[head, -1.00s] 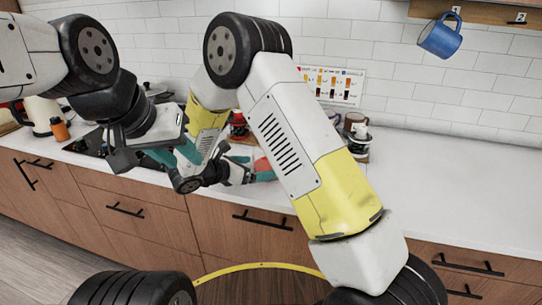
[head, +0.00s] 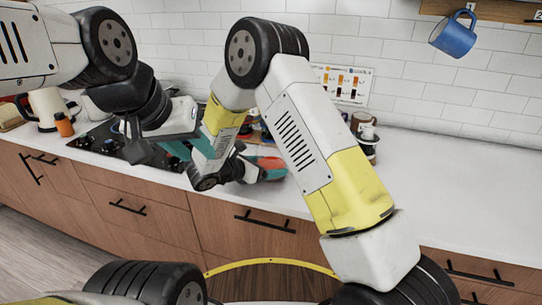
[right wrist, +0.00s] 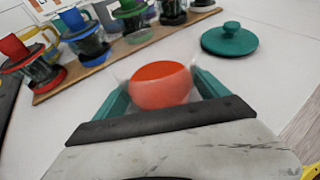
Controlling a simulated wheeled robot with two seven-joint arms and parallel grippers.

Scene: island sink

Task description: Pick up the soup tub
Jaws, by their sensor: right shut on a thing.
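The soup tub is a clear tub with orange-red contents. It shows in the right wrist view (right wrist: 161,86) between the two teal fingers of my right gripper (right wrist: 160,92), which is shut on it. In the head view the soup tub (head: 270,162) is a small orange-red patch beside the right gripper, partly hidden by it. I cannot tell whether it touches the counter. My left gripper (head: 190,148) is left of my right forearm, above the counter near the hob, with its teal fingers apart and nothing seen between them.
A teal lid (right wrist: 229,40) with a knob lies on the counter near the tub. Several coloured cups on jars stand on a wooden board (right wrist: 122,62) behind. A hob (head: 105,146), a white kettle (head: 47,106) and an orange bottle (head: 64,125) are left. The counter's right side is clear.

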